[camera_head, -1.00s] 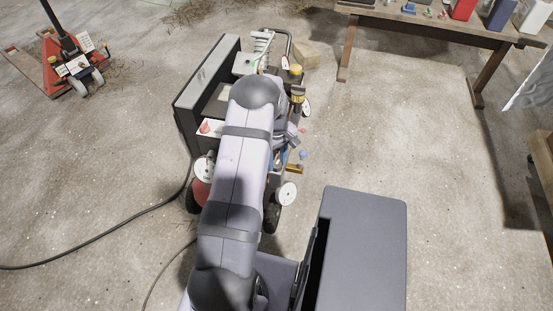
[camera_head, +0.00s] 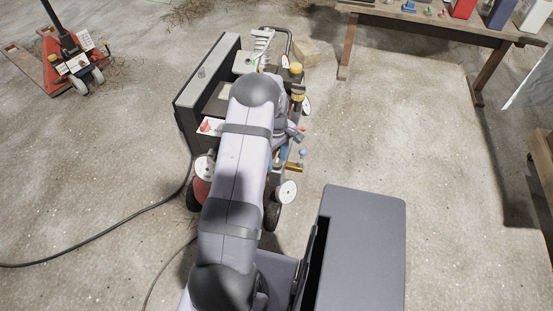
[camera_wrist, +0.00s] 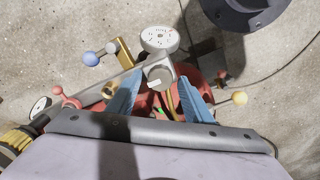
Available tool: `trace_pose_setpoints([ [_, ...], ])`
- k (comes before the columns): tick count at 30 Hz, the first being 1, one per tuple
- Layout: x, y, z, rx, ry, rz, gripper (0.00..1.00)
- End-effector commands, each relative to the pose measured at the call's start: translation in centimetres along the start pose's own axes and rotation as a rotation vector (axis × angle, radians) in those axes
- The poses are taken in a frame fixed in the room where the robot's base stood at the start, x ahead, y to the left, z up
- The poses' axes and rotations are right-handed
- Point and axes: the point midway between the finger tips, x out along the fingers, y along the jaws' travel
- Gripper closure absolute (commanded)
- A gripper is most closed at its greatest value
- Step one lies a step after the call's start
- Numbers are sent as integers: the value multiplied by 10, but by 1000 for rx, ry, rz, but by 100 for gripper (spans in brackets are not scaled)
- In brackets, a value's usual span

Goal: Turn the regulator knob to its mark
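In the wrist view a grey round knob (camera_wrist: 157,79) with a white line on its face sits just below a white round gauge (camera_wrist: 160,40). I take it to be the regulator knob. My gripper (camera_wrist: 161,75) has two blue fingers, spread apart, one on each side of the knob. A gap shows on both sides, though I cannot tell how deep the knob sits between the tips. A small green mark shows lower between the fingers.
Ball-ended levers stand close around: blue (camera_wrist: 90,58), red (camera_wrist: 57,90) and yellow (camera_wrist: 239,98). A brass-coloured fitting (camera_wrist: 124,53) is left of the gauge. The wheeled machine (camera_head: 186,125) has a cable on the floor. A wooden table (camera_head: 430,22) stands at back right; the floor between is clear.

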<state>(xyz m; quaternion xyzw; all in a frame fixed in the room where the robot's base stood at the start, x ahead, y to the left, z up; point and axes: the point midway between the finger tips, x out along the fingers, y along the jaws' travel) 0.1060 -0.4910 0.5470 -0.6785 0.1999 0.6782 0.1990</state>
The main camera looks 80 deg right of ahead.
Motion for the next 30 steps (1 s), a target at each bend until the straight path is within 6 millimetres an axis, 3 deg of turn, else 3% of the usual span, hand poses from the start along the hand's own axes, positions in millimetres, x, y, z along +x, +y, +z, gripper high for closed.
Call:
trace_pose_setpoints([
  [11,-2,0,0,2,0,0,51],
  [30,-70,0,0,1,0,0,51],
])
